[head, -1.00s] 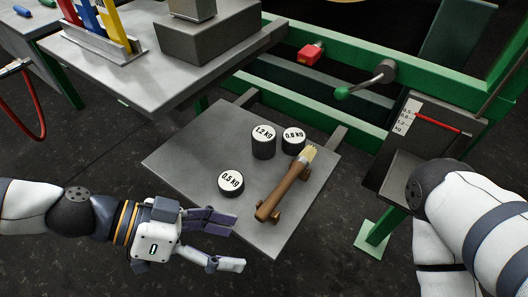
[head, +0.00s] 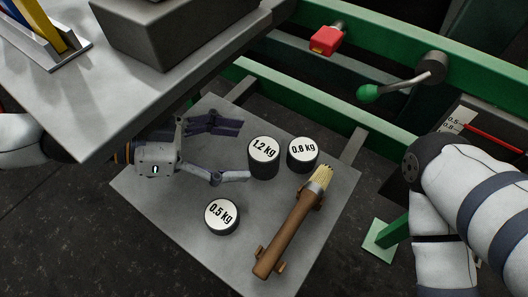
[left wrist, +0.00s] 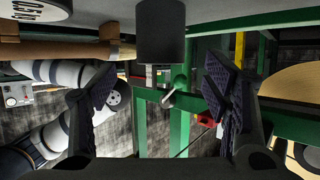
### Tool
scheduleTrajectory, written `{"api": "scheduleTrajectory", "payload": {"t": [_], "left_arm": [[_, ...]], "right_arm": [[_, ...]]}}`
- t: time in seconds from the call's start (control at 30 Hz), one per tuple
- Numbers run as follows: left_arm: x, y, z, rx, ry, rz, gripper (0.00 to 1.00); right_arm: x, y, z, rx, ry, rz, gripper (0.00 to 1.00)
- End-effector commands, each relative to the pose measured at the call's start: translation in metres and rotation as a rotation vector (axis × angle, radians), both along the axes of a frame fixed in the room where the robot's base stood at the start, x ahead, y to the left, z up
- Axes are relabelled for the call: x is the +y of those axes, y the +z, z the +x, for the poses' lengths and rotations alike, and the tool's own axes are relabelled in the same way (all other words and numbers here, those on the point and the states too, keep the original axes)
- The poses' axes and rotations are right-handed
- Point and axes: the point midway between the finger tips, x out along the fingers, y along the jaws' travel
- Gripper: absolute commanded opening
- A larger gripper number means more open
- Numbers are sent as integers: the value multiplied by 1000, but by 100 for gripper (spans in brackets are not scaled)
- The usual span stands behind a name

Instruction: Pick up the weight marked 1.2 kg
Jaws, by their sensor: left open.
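The weight marked 1.2 kg (head: 263,165) is a dark upright cylinder with a white labelled top, standing on the grey low shelf (head: 145,190). My left gripper (head: 240,152) is open and empty, just left of this weight, its fingers pointing toward it. In the left wrist view, which appears upside down, a dark cylinder (left wrist: 160,35), likely this weight, sits centred ahead between the open fingers (left wrist: 158,88). The fingers do not visibly touch it. My right gripper is out of view; only my right arm shows at the right.
The 0.8 kg weight (head: 302,158) stands close on the right of the 1.2 kg one. The 0.5 kg weight (head: 221,218) stands nearer, below the gripper. A wooden-handled brush (head: 290,230) lies to the right. The upper grey table (head: 160,90) overhangs my left arm.

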Motion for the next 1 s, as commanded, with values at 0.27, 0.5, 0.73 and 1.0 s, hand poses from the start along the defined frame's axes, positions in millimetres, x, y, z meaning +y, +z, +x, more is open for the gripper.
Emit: {"api": "scheduleTrajectory", "payload": {"t": [0.27, 0.5, 0.73, 1.0], "left_arm": [[-46, -20, 7, 2, -1, 0, 69], [-54, -22, 9, 0, 2, 0, 69], [-53, -22, 9, 0, 2, 0, 29], [-54, -20, 9, -3, 0, -3, 0]], "right_arm": [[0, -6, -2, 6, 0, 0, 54], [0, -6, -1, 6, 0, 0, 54], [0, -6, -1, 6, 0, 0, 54], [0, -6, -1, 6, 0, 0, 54]]}}
